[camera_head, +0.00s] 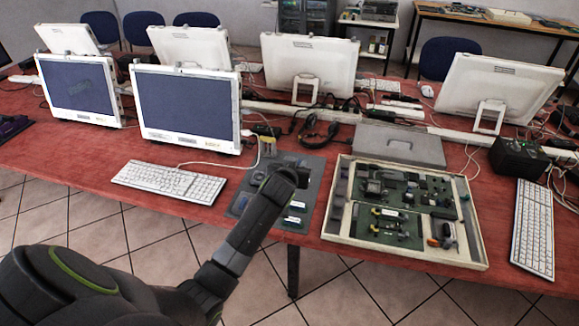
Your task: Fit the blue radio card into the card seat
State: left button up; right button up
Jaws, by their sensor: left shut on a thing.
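My left gripper (299,168) is over the dark grey mat (312,176), its arm reaching in from the lower left. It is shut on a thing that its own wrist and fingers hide. A small bluish piece (240,203) lies at the mat's left side; I cannot tell whether it is the blue radio card. A shallow cream tray (400,252) right of the mat holds green circuit boards (385,226) with dark parts. The card seat is too small to pick out among them. My right gripper is not in view.
A grey lidded box (400,146) stands behind the tray. White keyboards lie left of the mat (170,184) and right of the tray (533,228). A monitor (187,107) stands behind the left keyboard. A black box (517,158) stands at right. Cables run across the red table.

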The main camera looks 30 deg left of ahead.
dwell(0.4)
pick_arm(q)
jog(key=s+d+r+m+h, duration=0.1)
jog(key=s+d+r, duration=0.35)
jog(key=r, duration=0.35)
jog(key=s+d+r+m+h, duration=0.1)
jog(key=s+d+r, duration=0.2)
jog(key=s+r, duration=0.3)
jog(key=s+d+r+m+h, duration=0.1)
jog(key=s+d+r, duration=0.3)
jog(key=r, duration=0.5)
jog(key=w+a+f+n+y+b, duration=0.1)
jog(key=w+a+f+b, duration=0.1)
jog(key=a+f, duration=0.4)
jog(key=w+a+f+n+y+b, duration=0.1)
jog(key=w+a+f, duration=0.3)
jog(key=f, duration=0.9)
jog(key=w+a+f+n+y+b, duration=0.1)
jog(key=w+a+f+b, duration=0.2)
jog(key=a+f, duration=0.5)
notch_tip(320, 180, down, 2)
jog(key=shift+w, duration=0.45)
jog(key=shift+f, duration=0.1)
